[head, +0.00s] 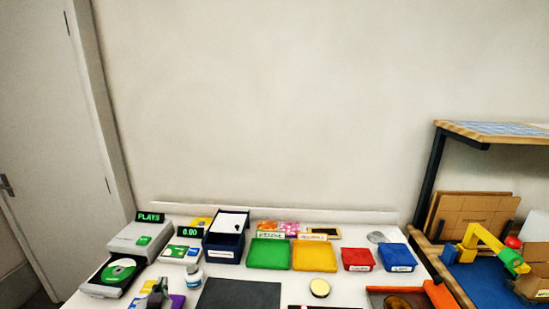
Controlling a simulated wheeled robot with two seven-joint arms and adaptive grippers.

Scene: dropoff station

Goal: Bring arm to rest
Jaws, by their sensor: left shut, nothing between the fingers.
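My left gripper (157,293) shows at the bottom left of the head view, low over the front left part of the white table (190,275). Only its dark upper end is in the picture. It is shut and empty. It is close to a small white bottle (194,277) and in front of a purple and yellow item (178,300). My right gripper is not in view.
A disc player (112,277), a scale with a green display (181,254) and a dark blue box (225,239) stand at left. Green (268,256), yellow (314,257), red (357,260) and blue (397,258) trays line the back. A dark mat (240,294) lies in front. A shelf (490,131) stands at right.

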